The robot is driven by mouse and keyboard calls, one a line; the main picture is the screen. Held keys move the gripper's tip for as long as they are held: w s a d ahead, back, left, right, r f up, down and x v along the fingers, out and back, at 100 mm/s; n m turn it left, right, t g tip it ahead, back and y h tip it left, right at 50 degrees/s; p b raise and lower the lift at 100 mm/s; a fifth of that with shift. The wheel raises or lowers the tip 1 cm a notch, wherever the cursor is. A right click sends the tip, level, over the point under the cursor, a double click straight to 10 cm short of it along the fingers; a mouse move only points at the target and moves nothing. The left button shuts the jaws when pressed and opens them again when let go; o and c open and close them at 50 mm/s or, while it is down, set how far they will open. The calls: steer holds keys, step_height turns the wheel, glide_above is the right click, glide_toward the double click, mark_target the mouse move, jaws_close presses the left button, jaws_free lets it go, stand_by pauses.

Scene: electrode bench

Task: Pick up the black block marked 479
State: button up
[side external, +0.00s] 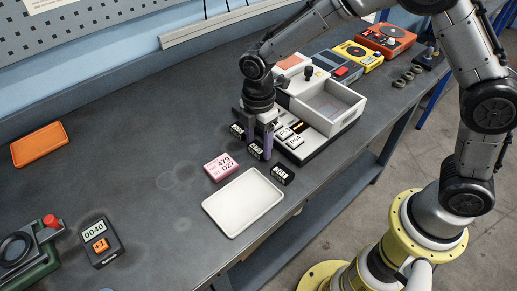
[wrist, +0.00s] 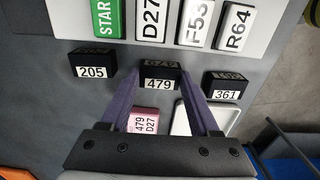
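The black block marked 479 (wrist: 160,79) stands on the dark bench top, its white label showing in the wrist view. It also shows under my gripper in the side view (side external: 255,151). My gripper (wrist: 160,72) points down at it, with one purple finger at its left side and one at its right. The fingers are apart and the block is between their tips; any contact is too fine to tell. In the side view, my gripper (side external: 259,150) partly hides the block. Black block 205 (wrist: 92,69) stands to the left and black block 361 (wrist: 225,87) to the right.
A pink block marked 479 D27 (side external: 221,167) and a white tray (side external: 210,208) lie close on the near side. A white device with keys and an open bin (side external: 351,121) stands just behind. An orange tray (side external: 39,144) and a 0040 counter (side external: 101,242) lie farther left.

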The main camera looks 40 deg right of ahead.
jaws_close()
steer(key=shift+r, duration=0.2)
